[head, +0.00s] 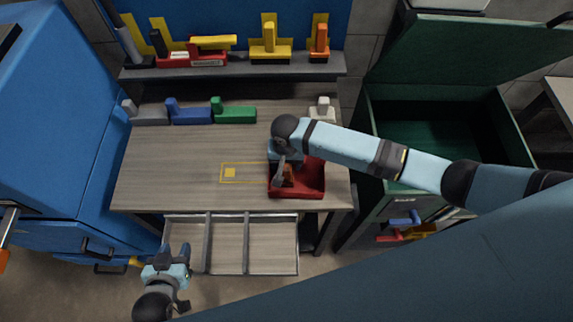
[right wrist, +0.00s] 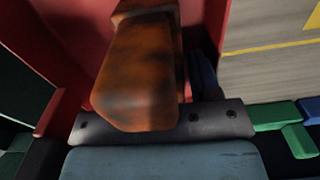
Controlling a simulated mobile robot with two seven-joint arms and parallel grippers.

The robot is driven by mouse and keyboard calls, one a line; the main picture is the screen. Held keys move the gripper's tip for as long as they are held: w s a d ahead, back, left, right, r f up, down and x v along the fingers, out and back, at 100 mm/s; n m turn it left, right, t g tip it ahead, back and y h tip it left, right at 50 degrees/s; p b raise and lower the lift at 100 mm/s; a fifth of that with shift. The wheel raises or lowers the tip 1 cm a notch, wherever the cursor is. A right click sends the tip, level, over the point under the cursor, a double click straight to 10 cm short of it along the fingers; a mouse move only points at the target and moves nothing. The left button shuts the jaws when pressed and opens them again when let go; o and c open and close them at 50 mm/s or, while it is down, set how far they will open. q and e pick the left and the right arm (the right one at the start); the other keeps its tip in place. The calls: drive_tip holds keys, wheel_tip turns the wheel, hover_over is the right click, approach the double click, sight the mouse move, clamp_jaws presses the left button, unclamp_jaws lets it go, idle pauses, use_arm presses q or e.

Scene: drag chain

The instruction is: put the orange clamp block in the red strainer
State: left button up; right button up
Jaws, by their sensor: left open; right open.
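An orange clamp block (head: 288,176) is inside the red strainer (head: 314,181) at the right front of the table. It also shows large and close in the right wrist view (right wrist: 138,78), with the strainer's red wall (right wrist: 65,25) behind it. My right gripper (head: 281,172) is over the strainer's left part, right at the block. It is open; its fingers are partly hidden, and I cannot tell whether they touch the block. My left gripper (head: 172,266) is open and empty, low in front of the drawer, away from the strainer.
Grey (head: 150,115), blue (head: 190,115) and green (head: 235,114) blocks line the table's back. A shelf (head: 230,70) behind holds several pieces, one orange (head: 320,42). An open divided drawer (head: 228,258) sits below the front edge. The table's left middle is clear.

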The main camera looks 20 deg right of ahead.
wheel_tip(320, 180, up, 9)
drive_tip(key=shift+r+b, duration=0.2)
drive_tip(key=shift+b, duration=0.35)
drive_tip(key=shift+r, duration=0.3)
